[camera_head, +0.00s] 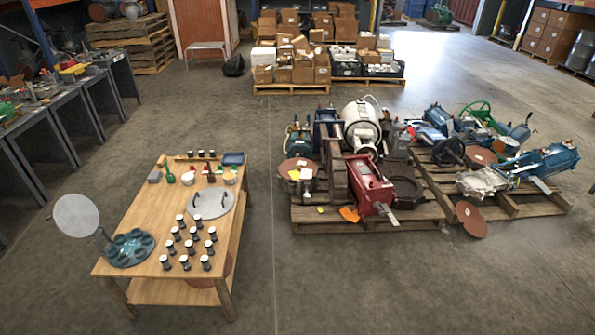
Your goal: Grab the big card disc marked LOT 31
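Several reddish-brown discs are in view, and no marking on any is legible at this size. One brown disc (298,168) lies on top of goods at the left of the near pallet. Another brown disc (471,217) leans against the front of the right pallet, its lower edge at the floor. A third brown disc (480,155) lies among the machines on the right pallet. A part of another shows under the wooden table (160,205), mostly hidden. I cannot tell which is LOT 31. Neither gripper is in view.
The table holds black-and-white cups (186,262), a grey disc with handles (212,203) and a teal tray (130,248). A grey round plate (76,216) stands at its left edge. Machinery crowds the near pallet (330,220). The floor between table and pallets is clear.

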